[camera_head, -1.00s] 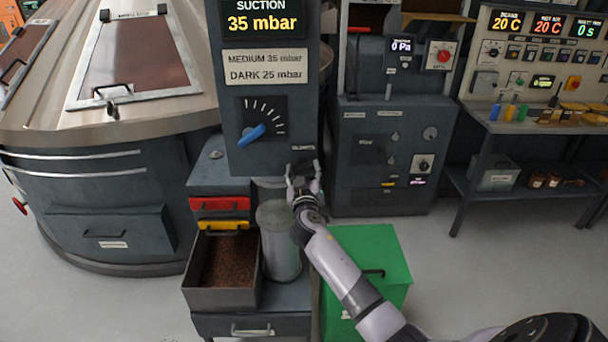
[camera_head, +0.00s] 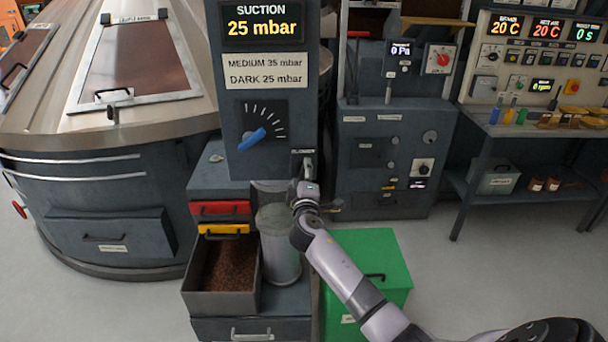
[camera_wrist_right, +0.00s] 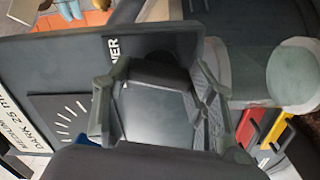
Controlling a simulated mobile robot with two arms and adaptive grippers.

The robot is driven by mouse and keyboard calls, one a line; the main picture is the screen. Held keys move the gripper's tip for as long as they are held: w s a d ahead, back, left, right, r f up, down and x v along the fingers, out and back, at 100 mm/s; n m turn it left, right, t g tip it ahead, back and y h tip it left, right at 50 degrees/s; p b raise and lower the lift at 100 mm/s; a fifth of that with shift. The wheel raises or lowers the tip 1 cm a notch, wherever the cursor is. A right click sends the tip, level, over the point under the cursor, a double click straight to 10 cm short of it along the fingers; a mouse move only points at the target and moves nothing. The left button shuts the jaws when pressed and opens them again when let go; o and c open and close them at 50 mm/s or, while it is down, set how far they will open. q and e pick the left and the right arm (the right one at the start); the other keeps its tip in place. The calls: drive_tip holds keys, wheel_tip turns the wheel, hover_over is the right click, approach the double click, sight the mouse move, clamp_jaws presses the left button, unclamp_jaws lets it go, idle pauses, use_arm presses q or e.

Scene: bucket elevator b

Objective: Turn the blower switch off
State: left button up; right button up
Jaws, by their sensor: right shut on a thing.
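The suction cabinet (camera_head: 231,110) carries the BLOWER label (camera_head: 303,152) at its lower right corner. My right gripper (camera_head: 308,168) is at that corner and hides most of the blower switch in the head view. In the right wrist view, the blower switch (camera_wrist_right: 158,70) is a dark block beside the BLOWER lettering. The two fingers of my right gripper (camera_wrist_right: 158,92) stand on either side of it, shut on it. The switch's exact position is hard to tell. My left gripper is not in view.
The suction display (camera_head: 262,28) reads 25 mbar, above a blue knob (camera_head: 252,139). Below are a glass cylinder (camera_head: 279,245), a bin of brown granules (camera_head: 222,290) and a green box (camera_head: 370,265). A grey control cabinet (camera_head: 380,160) stands to the right.

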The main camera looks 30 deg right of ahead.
drive_tip(key=shift+n+p, duration=0.3)
drive_tip(key=shift+n, duration=1.2)
drive_tip(key=o, duration=1.1)
drive_tip(key=shift+o, duration=0.2)
drive_tip(key=v, duration=1.2)
drive_tip(key=shift+f, duration=0.1)
